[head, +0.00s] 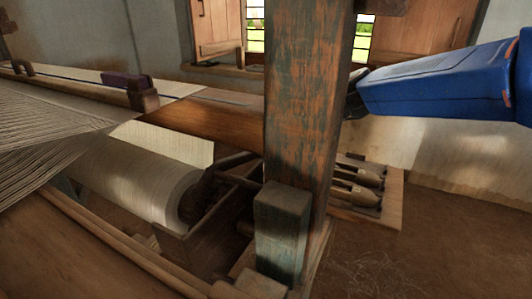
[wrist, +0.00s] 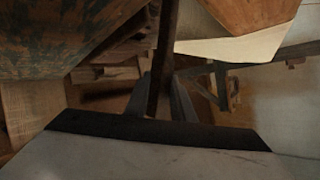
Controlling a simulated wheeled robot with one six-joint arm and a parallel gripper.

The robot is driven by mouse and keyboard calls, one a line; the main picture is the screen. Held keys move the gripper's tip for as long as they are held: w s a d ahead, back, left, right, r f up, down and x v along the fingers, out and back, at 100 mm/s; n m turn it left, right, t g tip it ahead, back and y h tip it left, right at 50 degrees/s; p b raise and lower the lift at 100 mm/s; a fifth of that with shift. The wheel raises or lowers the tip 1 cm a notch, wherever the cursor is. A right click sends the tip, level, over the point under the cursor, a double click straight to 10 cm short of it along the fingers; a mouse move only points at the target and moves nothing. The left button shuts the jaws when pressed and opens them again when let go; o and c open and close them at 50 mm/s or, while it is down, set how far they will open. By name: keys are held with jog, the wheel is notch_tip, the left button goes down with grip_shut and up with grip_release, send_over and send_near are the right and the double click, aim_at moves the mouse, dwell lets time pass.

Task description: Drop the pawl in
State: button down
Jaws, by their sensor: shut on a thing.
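In the wrist view my gripper (wrist: 166,105) is shut on a long dark bar (wrist: 166,50), which runs up and out of the top of the picture. It looks like the pawl, but its far end is out of sight. In the head view my blue arm comes in from the right, and its dark end passes behind the upright post (head: 308,110). The fingers and the held bar are hidden there. A dark toothed-looking wheel (head: 197,200) sits at the end of the cloth roll (head: 135,180), left of the post. Its teeth are too dark to make out.
A wooden tray (head: 395,200) with several shuttles lies on the floor behind the post. A purple-topped wooden piece (head: 130,88) rests on the loom at left.

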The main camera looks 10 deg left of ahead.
jog(key=c, duration=1.5)
grip_release()
jog(key=shift+r, duration=0.1)
jog(key=v, duration=1.7)
jog(key=shift+d+r, duration=0.1)
jog(key=shift+d, duration=0.1)
jog(key=shift+d, duration=0.1)
